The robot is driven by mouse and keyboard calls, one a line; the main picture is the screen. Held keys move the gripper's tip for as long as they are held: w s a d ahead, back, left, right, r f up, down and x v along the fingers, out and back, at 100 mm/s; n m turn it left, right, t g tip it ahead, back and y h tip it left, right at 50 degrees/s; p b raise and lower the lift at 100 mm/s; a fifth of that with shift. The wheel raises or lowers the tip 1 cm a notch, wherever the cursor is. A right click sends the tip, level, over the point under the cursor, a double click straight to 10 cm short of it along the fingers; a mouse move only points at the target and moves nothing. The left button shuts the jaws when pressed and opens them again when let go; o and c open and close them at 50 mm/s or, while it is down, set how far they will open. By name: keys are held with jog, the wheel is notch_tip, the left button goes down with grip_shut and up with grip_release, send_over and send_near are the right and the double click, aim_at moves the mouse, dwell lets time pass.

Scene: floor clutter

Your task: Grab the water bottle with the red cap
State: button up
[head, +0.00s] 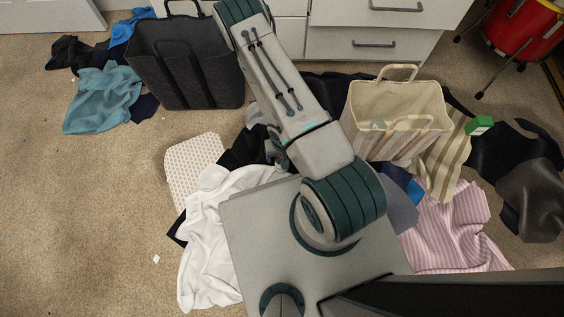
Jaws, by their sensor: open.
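I cannot make out a water bottle with a red cap anywhere in the head view. My arm and base cover part of the floor and clothes in the middle. A cream striped bag (398,107) stands open at the right, with a small pale thing inside that is too unclear to name. A dark grey bag (183,68) stands at the upper left, and its inside is hard to see.
White drawers (366,43) stand at the back. A white cloth (212,240), a perforated white pad (192,165), a pink striped shirt (455,230) and a teal cloth (102,98) lie about. A green box (479,125) and red drum (524,31) are right.

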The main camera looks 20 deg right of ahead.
jog(key=c, duration=1.3)
jog(key=shift+r, duration=0.1)
